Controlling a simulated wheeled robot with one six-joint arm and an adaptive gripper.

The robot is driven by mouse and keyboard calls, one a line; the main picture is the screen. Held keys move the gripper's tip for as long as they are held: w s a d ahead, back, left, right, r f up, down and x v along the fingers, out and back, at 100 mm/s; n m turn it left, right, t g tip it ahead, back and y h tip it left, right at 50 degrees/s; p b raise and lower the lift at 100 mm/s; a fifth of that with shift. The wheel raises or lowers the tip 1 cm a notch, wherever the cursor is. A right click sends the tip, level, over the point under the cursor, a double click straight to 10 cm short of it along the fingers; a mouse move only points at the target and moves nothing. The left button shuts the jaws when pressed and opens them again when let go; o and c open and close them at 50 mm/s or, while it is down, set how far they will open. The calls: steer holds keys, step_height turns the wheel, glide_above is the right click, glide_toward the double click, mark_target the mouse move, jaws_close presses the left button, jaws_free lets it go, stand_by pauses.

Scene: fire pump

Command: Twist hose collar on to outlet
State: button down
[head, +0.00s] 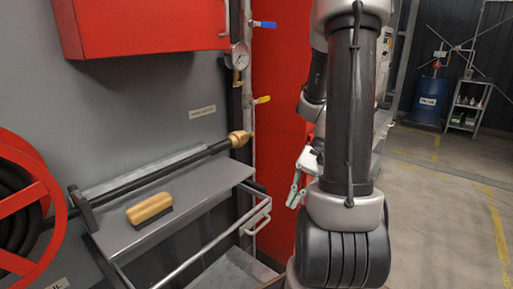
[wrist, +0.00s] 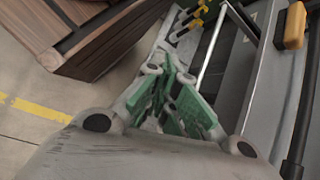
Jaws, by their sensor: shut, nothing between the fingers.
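The brass hose collar (head: 238,139) is on the end of a black hose (head: 165,179) that runs along the back of the grey trolley. It sits beside the vertical pipe (head: 249,105) on the wall; I cannot tell whether it touches an outlet there, and the outlet itself is not clear. My gripper (head: 296,189) is to the right of the collar and lower in the head view, apart from it. In the wrist view my gripper (wrist: 178,100) shows its green-padded fingers shut together, with nothing between them. The collar is not clear in the wrist view.
A wood-handled brush (head: 150,208) lies on the grey trolley top (head: 195,190). A red hose reel (head: 35,200) stands at left and a red cabinet (head: 150,25) hangs above. A gauge (head: 240,56) and blue and yellow valve levers are on the pipe. Open floor lies at right.

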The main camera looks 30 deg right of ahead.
steer(key=w+d+f+m+t+y, duration=0.2)
steer(key=w+f+m+t+y, duration=0.5)
steer(key=w+m, duration=0.3)
steer(key=w+d+m+t+h, duration=0.2)
steer(key=w+d+m+t, duration=0.35)
steer(key=t, duration=0.25)
steer(key=m+t+h, duration=0.2)
steer(key=t+h, duration=0.1)
steer(key=t, duration=0.2)
glide_toward(238, 139)
step_height(238, 139, down, 2)
steer(key=w+d, duration=0.1)
steer(key=w, duration=0.1)
steer(key=r, duration=0.3)
steer(key=shift+w+a, duration=0.35)
steer(key=shift+w, duration=0.05)
